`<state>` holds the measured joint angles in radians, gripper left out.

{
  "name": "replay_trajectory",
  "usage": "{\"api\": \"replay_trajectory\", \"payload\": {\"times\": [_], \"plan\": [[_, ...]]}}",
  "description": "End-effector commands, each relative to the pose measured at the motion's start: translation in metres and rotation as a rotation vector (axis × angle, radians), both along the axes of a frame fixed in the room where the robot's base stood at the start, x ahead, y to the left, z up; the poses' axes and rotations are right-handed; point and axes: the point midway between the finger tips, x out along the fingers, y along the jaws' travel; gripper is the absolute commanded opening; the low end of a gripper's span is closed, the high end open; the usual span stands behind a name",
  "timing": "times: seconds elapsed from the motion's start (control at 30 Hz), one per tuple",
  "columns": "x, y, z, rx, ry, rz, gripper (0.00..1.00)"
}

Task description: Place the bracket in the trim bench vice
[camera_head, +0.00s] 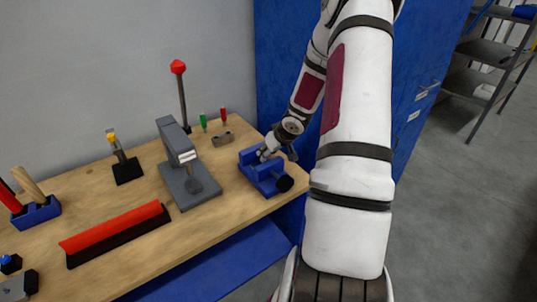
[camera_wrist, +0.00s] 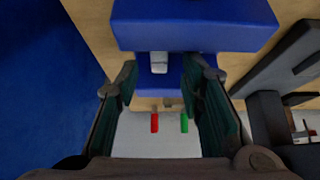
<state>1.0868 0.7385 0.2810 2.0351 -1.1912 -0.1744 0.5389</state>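The blue vice (camera_head: 272,184) stands at the right end of the wooden bench, with a dark round knob at its front. In the wrist view its blue body (camera_wrist: 195,25) fills the top middle. A small light-grey piece (camera_wrist: 159,62), possibly the bracket, shows against the blue vice; I cannot tell how it is seated. My gripper (camera_wrist: 162,84) is at the vice, its two dark fingers apart with a clear gap between them. The grey piece appears beyond the gap and touches neither finger visibly. In the head view my gripper (camera_head: 265,154) is small and partly merged with the vice.
A grey press (camera_head: 178,165) stands left of the vice. A small grey block (camera_head: 223,139) lies behind, near green (camera_head: 203,121) and red (camera_head: 223,115) upright tools. A red-topped strip (camera_head: 115,230) lies at the front. Blue cabinets (camera_head: 420,75) stand behind my arm.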

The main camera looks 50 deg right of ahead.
Motion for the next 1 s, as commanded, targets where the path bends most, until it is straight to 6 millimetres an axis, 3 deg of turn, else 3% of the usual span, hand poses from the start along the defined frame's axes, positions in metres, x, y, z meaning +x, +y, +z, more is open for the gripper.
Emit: {"api": "replay_trajectory", "payload": {"times": [0.03,0.3,0.67,0.77,1.0], "plan": [[-0.010,0.000,0.014,-0.002,-0.003,-0.002,0.35],[-0.040,0.007,0.060,-0.001,-0.002,-0.001,0.35],[-0.047,0.015,0.088,-0.025,0.013,0.005,0.35],[-0.043,0.026,0.111,-0.081,0.048,0.013,0.35],[-0.047,0.080,0.202,-0.260,0.145,0.008,0.35]]}}
